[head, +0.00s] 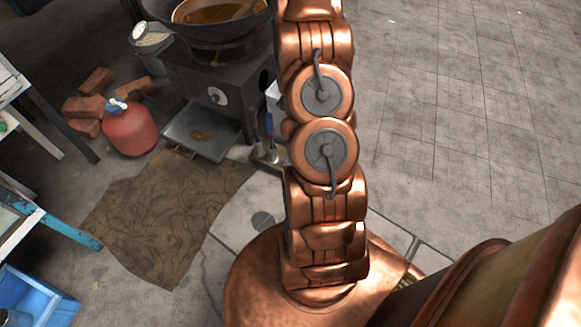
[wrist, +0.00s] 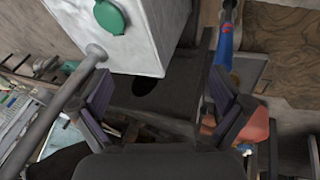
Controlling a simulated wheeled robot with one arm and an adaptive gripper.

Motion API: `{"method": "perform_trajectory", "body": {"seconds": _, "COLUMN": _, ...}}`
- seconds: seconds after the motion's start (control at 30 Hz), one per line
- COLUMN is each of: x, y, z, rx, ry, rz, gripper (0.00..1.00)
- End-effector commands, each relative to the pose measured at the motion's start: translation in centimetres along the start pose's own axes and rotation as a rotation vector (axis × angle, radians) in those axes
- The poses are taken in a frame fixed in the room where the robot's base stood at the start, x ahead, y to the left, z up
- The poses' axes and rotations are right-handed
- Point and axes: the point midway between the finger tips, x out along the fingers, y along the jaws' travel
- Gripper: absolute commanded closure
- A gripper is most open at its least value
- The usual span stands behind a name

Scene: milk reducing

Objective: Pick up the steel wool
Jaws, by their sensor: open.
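I cannot make out any steel wool in either view. My gripper (wrist: 165,105) shows in the wrist view with its two dark fingers spread wide apart, and I see nothing held between them. Behind the fingers is a dark grey block with a round black hole. In the head view my copper arm fills the middle, and the gripper itself is not visible there.
A white box with a green knob (wrist: 110,16) and a blue-handled tool (wrist: 224,42) lie close beyond my fingers. The head view shows a stove (head: 183,75), a wok (head: 215,14), a red gas cylinder (head: 131,130), bricks (head: 97,82) and a brown mat (head: 160,215). Floor is clear at right.

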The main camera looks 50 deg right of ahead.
Motion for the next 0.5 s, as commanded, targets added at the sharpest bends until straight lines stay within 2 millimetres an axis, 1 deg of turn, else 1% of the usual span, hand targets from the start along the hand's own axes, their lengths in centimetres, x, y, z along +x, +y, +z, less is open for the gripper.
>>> {"method": "perform_trajectory", "body": {"seconds": 0.03, "x": 3.2, "y": -0.9, "z": 1.5, "rx": -0.002, "ry": 0.003, "rz": -0.025, "gripper": 0.00}}
{"method": "perform_trajectory", "body": {"seconds": 0.2, "x": 10.3, "y": -3.8, "z": 4.7, "rx": -0.018, "ry": 0.046, "rz": -0.123, "gripper": 0.00}}
{"method": "perform_trajectory", "body": {"seconds": 0.27, "x": 12.7, "y": -5.0, "z": 5.9, "rx": -0.021, "ry": 0.061, "rz": -0.160, "gripper": 0.00}}
{"method": "perform_trajectory", "body": {"seconds": 0.3, "x": 14.2, "y": -5.8, "z": 6.8, "rx": -0.023, "ry": 0.070, "rz": -0.185, "gripper": 0.00}}
{"method": "perform_trajectory", "body": {"seconds": 0.37, "x": 16.1, "y": -7.2, "z": 8.0, "rx": -0.024, "ry": 0.086, "rz": -0.225, "gripper": 0.00}}
{"method": "perform_trajectory", "body": {"seconds": 0.4, "x": 17.4, "y": -8.2, "z": 8.8, "rx": -0.025, "ry": 0.092, "rz": -0.251, "gripper": 0.00}}
{"method": "perform_trajectory", "body": {"seconds": 0.5, "x": 19.6, "y": -10.1, "z": 10.5, "rx": -0.024, "ry": 0.112, "rz": -0.306, "gripper": 0.00}}
